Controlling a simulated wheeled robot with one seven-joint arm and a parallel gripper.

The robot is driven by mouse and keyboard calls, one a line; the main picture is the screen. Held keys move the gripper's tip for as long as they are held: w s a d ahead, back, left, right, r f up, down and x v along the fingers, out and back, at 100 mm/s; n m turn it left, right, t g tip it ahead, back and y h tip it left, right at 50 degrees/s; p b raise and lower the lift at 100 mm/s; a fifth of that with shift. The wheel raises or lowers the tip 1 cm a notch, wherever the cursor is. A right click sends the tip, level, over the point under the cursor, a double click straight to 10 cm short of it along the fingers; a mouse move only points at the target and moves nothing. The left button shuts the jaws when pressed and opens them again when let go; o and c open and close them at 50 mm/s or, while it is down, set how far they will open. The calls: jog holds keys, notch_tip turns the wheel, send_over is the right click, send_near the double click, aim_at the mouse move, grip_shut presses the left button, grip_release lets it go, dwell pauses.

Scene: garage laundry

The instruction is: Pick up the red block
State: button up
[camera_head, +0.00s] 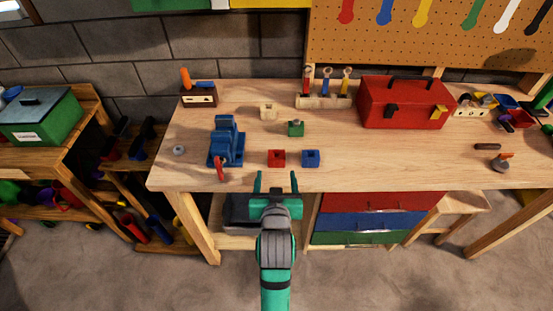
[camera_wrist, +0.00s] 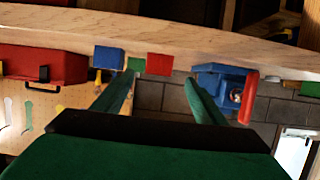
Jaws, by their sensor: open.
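The red block (camera_head: 277,158) sits on the wooden workbench (camera_head: 380,165) near its front edge, between the blue vise and a blue block. It also shows in the wrist view (camera_wrist: 160,64), which appears upside down. My gripper (camera_head: 276,178) is open and empty, just in front of the bench's front edge and close to the red block, not touching it. In the wrist view its two green fingers (camera_wrist: 155,95) stand apart, with the red block beyond the space between them.
The blue block (camera_head: 311,158) is just right of the red one. The blue vise (camera_head: 226,145) with a red handle stands left. A green block (camera_head: 296,128) and a pale block (camera_head: 268,111) lie behind. A red toolbox (camera_head: 403,105) stands back right.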

aim_at(276, 161)
jog(key=x, duration=1.1)
jog(key=shift+w+r, duration=0.25)
jog(key=shift+c, duration=0.3)
jog(key=c, duration=1.1)
